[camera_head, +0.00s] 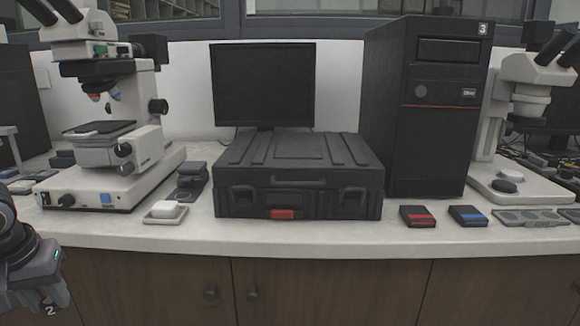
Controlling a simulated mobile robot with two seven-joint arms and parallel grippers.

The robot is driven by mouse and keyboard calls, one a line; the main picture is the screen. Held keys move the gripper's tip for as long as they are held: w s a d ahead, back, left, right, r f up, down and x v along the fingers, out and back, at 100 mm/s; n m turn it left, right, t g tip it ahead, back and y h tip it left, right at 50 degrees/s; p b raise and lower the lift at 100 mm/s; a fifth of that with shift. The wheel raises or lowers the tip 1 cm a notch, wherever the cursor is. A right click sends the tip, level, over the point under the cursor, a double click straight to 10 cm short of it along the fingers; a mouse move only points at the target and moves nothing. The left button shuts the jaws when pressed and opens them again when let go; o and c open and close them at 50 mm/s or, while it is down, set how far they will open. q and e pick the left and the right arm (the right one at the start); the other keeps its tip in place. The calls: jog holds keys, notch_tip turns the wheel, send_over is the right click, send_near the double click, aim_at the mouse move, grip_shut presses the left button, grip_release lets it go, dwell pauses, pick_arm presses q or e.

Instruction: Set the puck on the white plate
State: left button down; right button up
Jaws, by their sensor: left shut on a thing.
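My left gripper (35,285) is at the lower left, in front of the counter's edge and below its top. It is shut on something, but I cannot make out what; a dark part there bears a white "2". I cannot make out the puck with certainty. A small pale dish (151,218) lies near the counter's front edge, right of the left microscope, with a white block (165,208) in it. I cannot tell whether this dish is the white plate. My gripper is left of it and apart from it. My right gripper is not in view.
A white microscope (155,142) stands left, with a dark device (192,180) beside it. A black case (300,200), monitor (263,85) and computer tower (425,120) fill the middle. Red-striped (417,216) and blue-striped (468,216) boxes lie right, near another microscope (520,105). The front counter strip (300,237) is clear.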

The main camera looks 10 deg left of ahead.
pick_arm(q)
jog(key=shift+n, duration=0.5)
jog(key=shift+s+a+f, duration=0.35)
jog(key=shift+s+f, duration=0.25)
jog(key=shift+f, duration=0.25)
jog(key=shift+s+a+f, duration=0.35)
jog(key=shift+s+f, duration=0.25)
jog(key=shift+f, duration=0.25)
jog(key=w+d+f+m+h, duration=0.1)
jog(key=w+d+m, duration=0.15)
jog(key=d, duration=0.95)
jog(key=w+d+f+m, duration=0.15)
jog(key=d+m, duration=0.25)
jog(key=d, duration=0.8)
jog(key=w+p+v, duration=0.1)
jog(key=p+v, duration=0.6)
jog(key=p, duration=0.2)
jog(key=w+p+v, duration=0.2)
jog(key=p+v, duration=0.6)
jog(key=shift+w+r+p, duration=0.35)
jog(key=shift+w+r, duration=0.25)
jog(key=shift+r, duration=0.15)
jog(key=shift+m+t, duration=0.25)
jog(key=shift+t, duration=0.05)
